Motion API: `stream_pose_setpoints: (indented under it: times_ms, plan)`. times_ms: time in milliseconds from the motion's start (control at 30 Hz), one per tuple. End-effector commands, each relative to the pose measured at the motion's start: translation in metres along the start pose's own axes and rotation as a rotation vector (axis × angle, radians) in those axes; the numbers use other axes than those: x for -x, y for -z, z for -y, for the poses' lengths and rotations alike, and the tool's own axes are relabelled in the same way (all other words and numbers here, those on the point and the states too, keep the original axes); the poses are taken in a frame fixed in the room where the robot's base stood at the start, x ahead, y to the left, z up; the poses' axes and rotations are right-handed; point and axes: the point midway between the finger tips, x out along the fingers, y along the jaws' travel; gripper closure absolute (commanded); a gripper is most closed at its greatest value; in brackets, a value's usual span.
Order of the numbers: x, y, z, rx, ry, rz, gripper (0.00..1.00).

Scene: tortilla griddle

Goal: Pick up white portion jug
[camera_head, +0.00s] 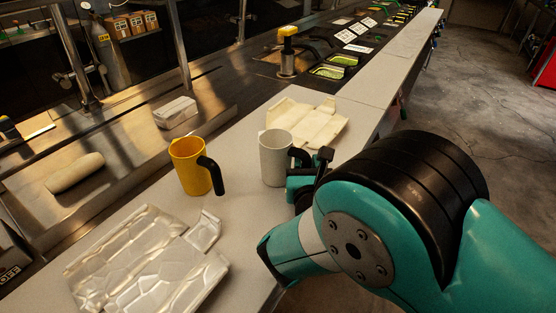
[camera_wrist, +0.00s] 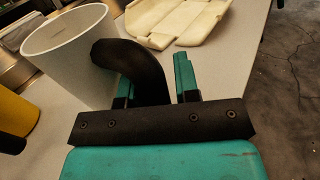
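The white portion jug (camera_head: 275,163) stands upright on the pale counter, with its black handle pointing right toward my arm. In the wrist view the white jug (camera_wrist: 75,50) is at upper left, its handle curving down toward the gripper. My gripper (camera_head: 308,172) is at the handle, right of the jug. In the wrist view my gripper (camera_wrist: 153,80) is open. The handle reaches in between its two teal fingers, with a gap before the right finger. The handle hides part of the left finger, so I cannot tell whether it touches.
A yellow jug (camera_head: 190,167) with a black handle stands to the left of the white one. A cream moulded tray (camera_head: 318,128) lies just behind the white jug. A clear wrapped pack (camera_head: 140,265) lies at front left. The counter between the jugs is free.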

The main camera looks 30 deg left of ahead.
Motion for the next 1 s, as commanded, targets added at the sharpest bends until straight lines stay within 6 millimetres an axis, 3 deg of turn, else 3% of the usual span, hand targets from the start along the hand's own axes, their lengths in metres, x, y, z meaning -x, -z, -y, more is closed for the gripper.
stream_pose_setpoints:
  times_ms: [100, 233, 667, 833, 1000]
  plan:
    - [0.000, 0.000, -0.002, 0.000, -0.003, 0.000, 0.71]
    - [0.000, 0.000, -0.003, -0.001, -0.004, 0.000, 1.00]
    - [0.000, -0.007, -0.001, -0.003, -0.002, 0.002, 1.00]
    - [0.000, -0.034, -0.001, -0.005, -0.002, 0.005, 1.00]
    - [0.000, -0.086, -0.001, -0.009, -0.001, 0.008, 1.00]
